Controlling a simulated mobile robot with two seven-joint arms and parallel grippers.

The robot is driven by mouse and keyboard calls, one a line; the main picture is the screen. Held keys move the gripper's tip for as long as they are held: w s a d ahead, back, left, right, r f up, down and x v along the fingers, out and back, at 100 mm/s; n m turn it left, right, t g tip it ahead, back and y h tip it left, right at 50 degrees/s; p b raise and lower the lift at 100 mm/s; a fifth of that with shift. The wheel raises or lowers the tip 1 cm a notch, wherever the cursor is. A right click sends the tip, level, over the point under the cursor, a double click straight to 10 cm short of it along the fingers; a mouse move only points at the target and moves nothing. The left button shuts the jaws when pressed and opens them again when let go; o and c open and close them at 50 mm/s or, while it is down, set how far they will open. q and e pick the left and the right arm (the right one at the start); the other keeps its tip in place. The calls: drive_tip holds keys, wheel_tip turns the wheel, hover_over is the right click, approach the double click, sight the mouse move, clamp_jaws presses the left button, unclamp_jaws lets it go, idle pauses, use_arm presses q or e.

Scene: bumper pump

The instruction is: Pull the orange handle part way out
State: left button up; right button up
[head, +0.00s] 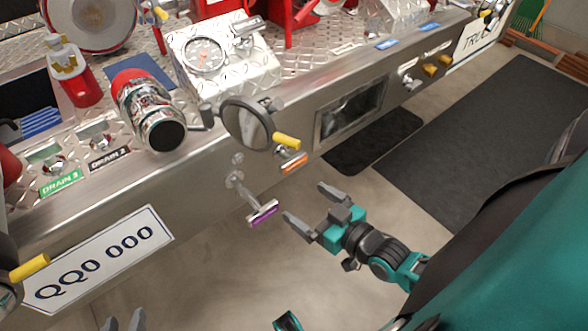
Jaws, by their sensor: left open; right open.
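The orange handle (293,163) is a short T-shaped bar low on the metal bumper face, just below a yellow-tipped lever (287,142). It appears to sit close to the bumper. A purple handle (264,214) stands out from the bumper on a metal rod, lower and to the left. My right gripper (307,203) is open and empty, its fingers pointing toward the bumper, below the orange handle and just right of the purple one. My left gripper (123,321) is open at the bottom edge; only its fingertips show.
A round black-rimmed part (247,124) juts out left of the orange handle. A red and chrome cylinder (150,112) and a gauge box (222,58) stand on the bumper. A license plate (97,258) is at lower left. The floor in front is clear, with dark mats (470,135) at right.

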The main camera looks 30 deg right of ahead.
sight(296, 164)
drive_tip(key=w+d+f+t+h+b, duration=0.1)
drive_tip(key=w+d+f+t+b, duration=0.1)
drive_tip(key=d+t+b, duration=0.3)
drive_tip(key=w+g+b, duration=0.1)
drive_tip(key=w, duration=0.5)
drive_tip(key=w+g, duration=0.1)
drive_tip(key=w, duration=0.4)
drive_tip(key=shift+w+a+f+m+b, duration=0.1)
drive_tip(key=shift+w+m+b, duration=0.3)
drive_tip(key=shift+c, duration=0.4)
